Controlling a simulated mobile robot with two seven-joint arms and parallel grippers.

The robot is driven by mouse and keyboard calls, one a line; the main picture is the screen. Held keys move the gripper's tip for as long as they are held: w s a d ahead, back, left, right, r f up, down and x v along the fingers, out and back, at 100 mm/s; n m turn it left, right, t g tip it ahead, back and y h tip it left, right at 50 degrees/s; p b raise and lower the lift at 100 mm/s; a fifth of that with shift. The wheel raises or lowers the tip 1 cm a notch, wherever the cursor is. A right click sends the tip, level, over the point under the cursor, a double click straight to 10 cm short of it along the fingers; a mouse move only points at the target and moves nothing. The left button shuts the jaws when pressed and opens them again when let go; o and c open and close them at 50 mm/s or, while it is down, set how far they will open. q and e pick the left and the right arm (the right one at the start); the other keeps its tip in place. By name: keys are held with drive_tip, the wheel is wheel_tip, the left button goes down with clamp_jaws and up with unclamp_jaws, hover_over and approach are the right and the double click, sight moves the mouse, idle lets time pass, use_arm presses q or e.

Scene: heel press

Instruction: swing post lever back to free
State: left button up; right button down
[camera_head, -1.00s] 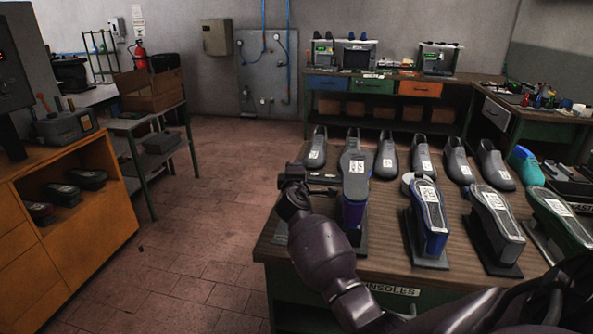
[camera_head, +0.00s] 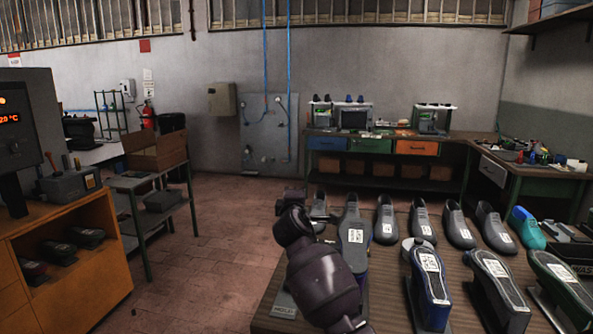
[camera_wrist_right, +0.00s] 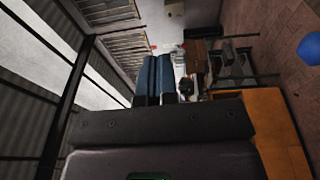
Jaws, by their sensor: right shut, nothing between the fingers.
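I cannot make out the post lever for certain; the arm hides part of the table's left end. A grey box (camera_head: 70,184) with a small red-topped lever (camera_head: 67,161) stands on the orange cabinet at the left, well away from the gripper. My left gripper is not in view.
The wooden table (camera_head: 392,290) carries several shoe lasts and upright shoe forms close to the right of my arm. Free tiled floor (camera_head: 205,270) lies between cabinet and table.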

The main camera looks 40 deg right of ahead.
wheel_tip(320, 180, up, 7)
idle(0.3)
idle(0.5)
drive_tip(key=a+m+t+y, duration=0.3)
drive_tip(key=a+t+y, duration=0.15)
drive_tip(key=a, duration=0.35)
drive_tip(key=s+a+f+m+y, duration=0.1)
drive_tip(key=s+a+f+y, duration=0.25)
drive_tip(key=f, duration=0.45)
drive_tip(key=s+a+f+m+y, duration=0.1)
drive_tip(key=s+a+f+y, duration=0.2)
drive_tip(key=f, duration=0.4)
drive_tip(key=s+a+f+m+g, duration=0.2)
drive_tip(key=s+a+f+g, duration=0.1)
drive_tip(key=s+f, duration=1.1)
drive_tip(key=s+a+f+m+g, duration=0.2)
drive_tip(key=s+a+f+g, duration=0.1)
drive_tip(key=s+f, duration=1.1)
drive_tip(key=shift+s+g+y, duration=0.4)
drive_tip(key=shift+s+g, duration=0.05)
drive_tip(key=shift+s, duration=0.65)
